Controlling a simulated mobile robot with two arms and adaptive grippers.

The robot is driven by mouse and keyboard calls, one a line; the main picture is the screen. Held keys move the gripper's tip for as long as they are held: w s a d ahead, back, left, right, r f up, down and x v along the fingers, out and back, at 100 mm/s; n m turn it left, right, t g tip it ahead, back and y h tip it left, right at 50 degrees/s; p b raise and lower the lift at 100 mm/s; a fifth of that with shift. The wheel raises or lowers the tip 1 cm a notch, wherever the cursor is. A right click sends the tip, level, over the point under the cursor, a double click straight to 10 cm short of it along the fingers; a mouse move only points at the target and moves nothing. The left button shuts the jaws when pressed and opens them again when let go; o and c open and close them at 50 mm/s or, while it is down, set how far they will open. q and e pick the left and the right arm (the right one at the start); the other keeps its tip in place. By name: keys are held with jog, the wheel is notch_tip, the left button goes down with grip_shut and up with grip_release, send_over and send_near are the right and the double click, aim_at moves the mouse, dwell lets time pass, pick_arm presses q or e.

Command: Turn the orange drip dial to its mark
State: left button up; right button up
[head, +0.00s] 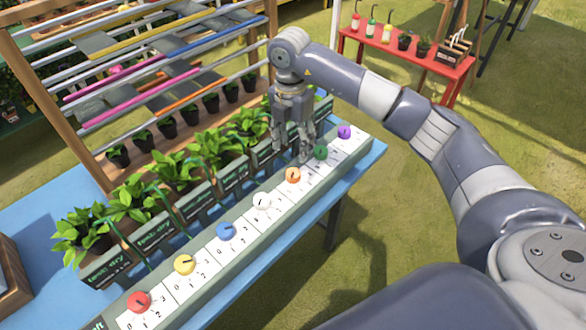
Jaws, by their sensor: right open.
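The orange drip dial (293,175) sits on the long dial strip (190,299), between the white dial (262,201) and the green dial (320,152). It has a dark pointer line and a numbered white plate around it; its mark is too small to make out. My right gripper (305,155) points down over the strip, behind and slightly right of the orange dial, close to the green dial. Its fingers are open and appear empty. I cannot tell whether a finger touches the green dial. My left gripper is out of view.
Red (139,302), yellow (185,265), blue (226,231) and purple (345,131) dials share the strip. Potted plants (133,200) with dark signs stand right behind it on the blue table (48,215). A wooden rack (60,100) rises behind; a red table (400,52) stands farther off.

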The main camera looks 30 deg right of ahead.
aim_at(293, 172)
notch_tip(293, 172, down, 10)
jog(key=shift+s+p, duration=0.1)
jog(key=shift+p, duration=0.7)
jog(key=c, duration=1.1)
